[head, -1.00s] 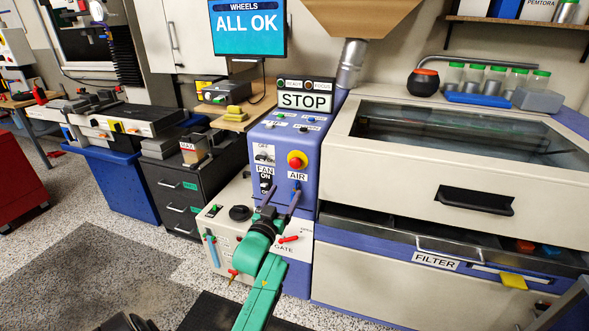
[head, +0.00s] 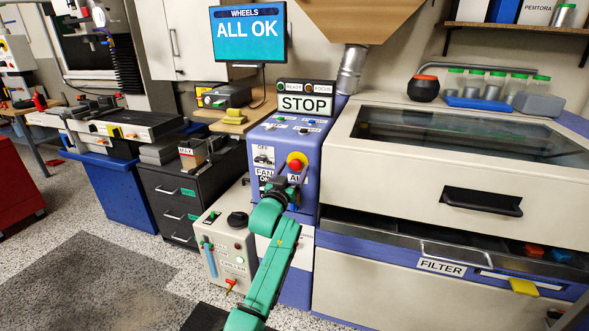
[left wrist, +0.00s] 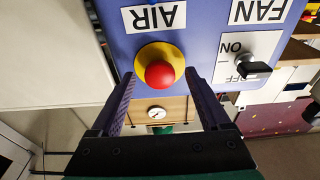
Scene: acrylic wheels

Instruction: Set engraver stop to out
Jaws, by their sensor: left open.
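The engraver stop is a red mushroom button (head: 296,160) on a yellow ring, on the blue control panel (head: 335,125) above the AIR label. It also shows in the left wrist view (left wrist: 160,74), where labels appear upside down. My left gripper (head: 287,176) is open and empty just in front of and below the button. In the left wrist view, my left gripper (left wrist: 158,92) has one finger on each side of the button. I cannot tell how far the fingertips are from the panel, or whether the button is in or out. My right gripper does not show.
The FAN switch (left wrist: 252,67) sits beside the button. A STOP sign (head: 305,104) stands above the panel, and a screen (head: 249,34) reads ALL OK. The engraver cabinet with its lid handle (head: 482,201) stands to the right; a dark drawer unit (head: 172,200) is left.

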